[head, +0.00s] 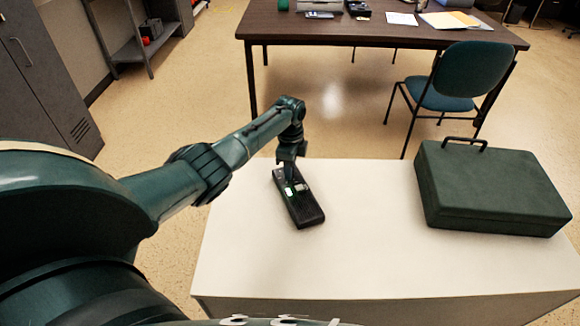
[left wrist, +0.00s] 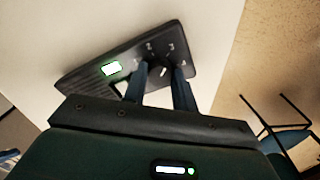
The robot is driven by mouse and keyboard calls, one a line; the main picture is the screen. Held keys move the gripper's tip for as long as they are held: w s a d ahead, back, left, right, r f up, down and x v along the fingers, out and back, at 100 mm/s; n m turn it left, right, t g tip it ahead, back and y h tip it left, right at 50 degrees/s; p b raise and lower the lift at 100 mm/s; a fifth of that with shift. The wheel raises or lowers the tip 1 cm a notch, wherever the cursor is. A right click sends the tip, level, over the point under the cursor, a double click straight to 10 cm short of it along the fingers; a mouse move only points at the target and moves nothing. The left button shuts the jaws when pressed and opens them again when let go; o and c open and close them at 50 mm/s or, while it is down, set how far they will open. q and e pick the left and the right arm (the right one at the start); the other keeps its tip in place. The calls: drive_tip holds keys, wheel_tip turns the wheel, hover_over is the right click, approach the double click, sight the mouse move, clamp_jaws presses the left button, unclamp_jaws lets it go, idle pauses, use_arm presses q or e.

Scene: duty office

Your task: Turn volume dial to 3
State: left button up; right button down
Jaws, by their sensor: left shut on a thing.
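The black radio-like device (head: 307,211) lies flat on the white table, left of its middle. It also shows in the left wrist view (left wrist: 95,75), with a lit green-white display (left wrist: 111,68) and small white numerals on its face. The dark volume dial (left wrist: 160,73) has a white pointer mark and sits below the numerals; exactly which numeral the mark meets I cannot tell. My left gripper (head: 289,177) reaches down on the device's far end. In the left wrist view its fingers (left wrist: 159,84) are shut on the dial, one on each side. My right gripper is not in view.
A dark green case (head: 490,190) stands at the right of the white table (head: 365,240). The tabletop between device and case is clear. Beyond are a blue chair (head: 465,75) and a brown desk (head: 370,32). Grey cabinets (head: 40,80) stand at the left.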

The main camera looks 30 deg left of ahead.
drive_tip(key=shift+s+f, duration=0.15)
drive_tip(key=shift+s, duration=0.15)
use_arm(q)
drive_tip(key=o, duration=1)
drive_tip(key=shift+c, duration=0.2)
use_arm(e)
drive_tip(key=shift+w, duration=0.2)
use_arm(q)
drive_tip(key=shift+r, duration=0.5)
wheel_tip(320, 180, up, 12)
drive_tip(key=shift+r+p, duration=0.15)
drive_tip(key=shift+p, duration=0.2)
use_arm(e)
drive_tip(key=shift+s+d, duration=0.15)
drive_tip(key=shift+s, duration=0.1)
